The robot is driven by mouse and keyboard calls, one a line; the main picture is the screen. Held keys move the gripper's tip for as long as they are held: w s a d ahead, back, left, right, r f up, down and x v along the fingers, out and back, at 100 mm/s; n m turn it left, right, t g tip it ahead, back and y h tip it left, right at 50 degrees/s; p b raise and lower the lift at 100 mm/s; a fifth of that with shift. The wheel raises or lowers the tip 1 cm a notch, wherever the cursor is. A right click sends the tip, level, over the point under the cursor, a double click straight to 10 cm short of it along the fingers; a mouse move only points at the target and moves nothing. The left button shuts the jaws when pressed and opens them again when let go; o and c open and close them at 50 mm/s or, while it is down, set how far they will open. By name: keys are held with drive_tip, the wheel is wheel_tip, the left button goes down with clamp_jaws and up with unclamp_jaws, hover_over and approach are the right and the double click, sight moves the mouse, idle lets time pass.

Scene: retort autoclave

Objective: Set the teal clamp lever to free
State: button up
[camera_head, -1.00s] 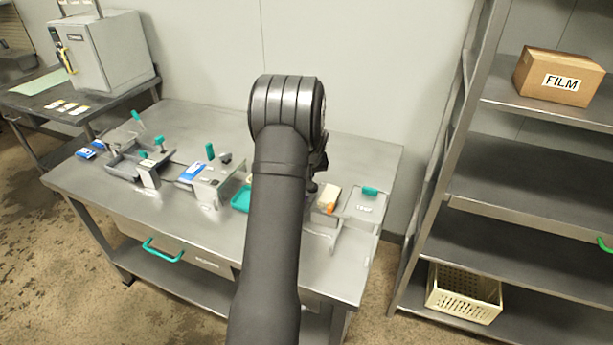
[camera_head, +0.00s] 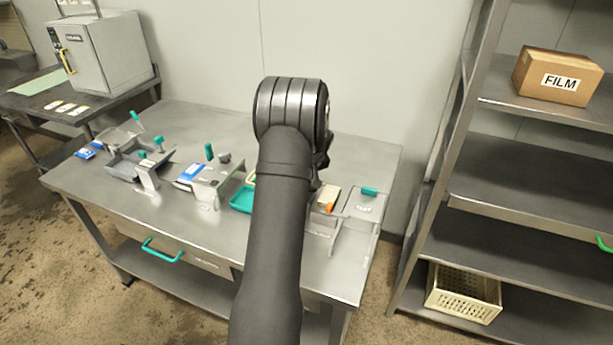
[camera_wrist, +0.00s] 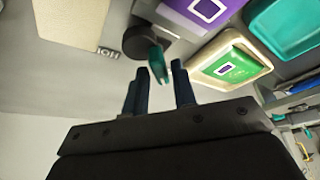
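In the wrist view a small teal lever (camera_wrist: 157,60) stands out from a dark round knob (camera_wrist: 141,43). My gripper (camera_wrist: 162,72) is open, its two dark fingers apart, with the lever's end near the gap between the fingertips. I cannot tell whether either finger touches it. A pale plate with partly readable lettering (camera_wrist: 107,51) lies beside the knob. In the head view my arm hides the gripper and this lever. Other teal handles show there, one upright at the bench's middle (camera_head: 209,151) and one on the right-hand fixture (camera_head: 369,191).
Near the fingers in the wrist view are a purple pack (camera_wrist: 195,14), a green pack (camera_wrist: 231,66) in a cream tray, and a teal tray (camera_wrist: 287,27). The metal bench (camera_head: 100,188) holds several fixtures at left. A shelf rack (camera_head: 540,190) stands at right.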

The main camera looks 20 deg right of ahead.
drive_tip(key=shift+o, duration=0.6)
drive_tip(key=v, duration=1.7)
drive_tip(key=shift+r, duration=0.25)
drive_tip(key=x, duration=1.7)
drive_tip(key=shift+f, duration=0.25)
drive_tip(key=shift+r, duration=0.1)
